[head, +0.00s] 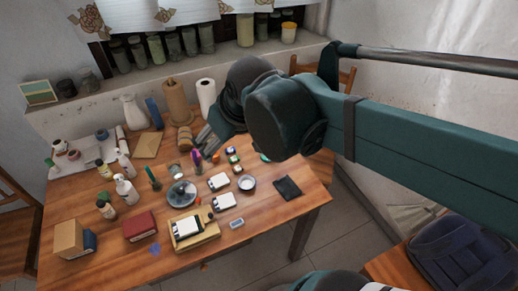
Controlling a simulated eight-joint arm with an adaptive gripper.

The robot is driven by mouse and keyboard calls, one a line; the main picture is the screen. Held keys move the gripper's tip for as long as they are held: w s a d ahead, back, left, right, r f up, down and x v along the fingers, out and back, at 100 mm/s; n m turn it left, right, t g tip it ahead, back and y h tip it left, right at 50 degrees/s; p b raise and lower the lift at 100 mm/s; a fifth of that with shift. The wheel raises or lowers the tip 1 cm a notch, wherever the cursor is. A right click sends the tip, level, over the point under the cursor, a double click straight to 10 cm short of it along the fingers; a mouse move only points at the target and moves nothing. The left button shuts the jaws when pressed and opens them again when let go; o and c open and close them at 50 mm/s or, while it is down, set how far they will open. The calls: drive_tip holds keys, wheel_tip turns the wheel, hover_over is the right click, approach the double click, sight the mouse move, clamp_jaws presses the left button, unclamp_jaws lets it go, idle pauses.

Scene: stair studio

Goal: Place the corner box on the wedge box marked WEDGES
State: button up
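No label is legible, so I cannot tell which thing is the corner box or the box marked WEDGES. Box-like candidates in the head view are a tan cardboard box (69,238) at the table's front left, a dark red box (140,226) to its right, and two small white blocks, one farther back (219,181) and one nearer (225,201). A wooden tray (208,236) holds more white and dark pieces. My gripper (208,138) is above the back of the table, partly hidden by my arm. Its finger opening is not clear.
The wooden table (110,264) is crowded. Spray bottles (127,190), a round grey dish (182,194), a white cup (246,183) and a dark flat pad (287,188) stand around. Paper rolls (206,96) and a white jug (134,112) are at the back. The front right is fairly clear.

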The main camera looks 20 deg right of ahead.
drive_tip(key=s+d+f+m+t+h, duration=0.1)
drive_tip(key=s+d+f+m, duration=0.1)
drive_tip(key=s+d, duration=0.4)
drive_tip(key=shift+d+m, duration=0.6)
drive_tip(key=shift+d, duration=0.05)
